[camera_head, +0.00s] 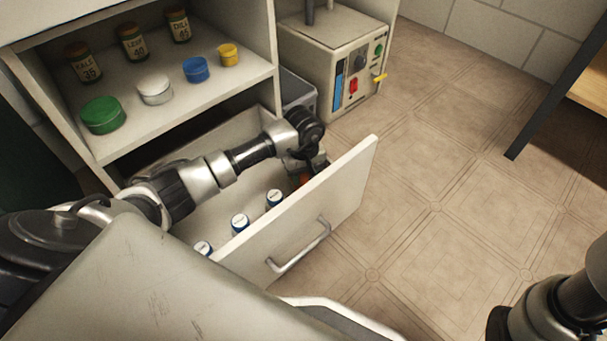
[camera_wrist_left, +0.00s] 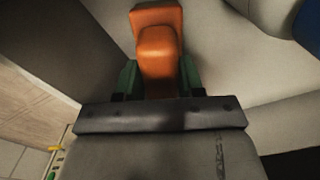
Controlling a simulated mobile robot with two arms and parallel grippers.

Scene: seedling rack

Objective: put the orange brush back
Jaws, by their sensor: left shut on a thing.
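My left gripper (camera_wrist_left: 160,85) is shut on the orange brush (camera_wrist_left: 157,45), with its green fingers on both sides of it in the left wrist view. In the head view the left gripper (camera_head: 308,166) is inside the open drawer (camera_head: 300,220), at its right end near the front panel. Only a small bit of the orange brush (camera_head: 304,178) shows there, mostly hidden by the gripper. I cannot tell whether the brush touches the drawer floor. Part of my right arm shows at the lower right, but its gripper is not in view.
Several white bottles with blue rims, one of them a bottle (camera_head: 240,222), stand along the drawer's front. The shelf (camera_head: 160,130) above holds jars and coloured tins, including a green tin (camera_head: 103,115). A control box (camera_head: 335,75) stands beyond the drawer.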

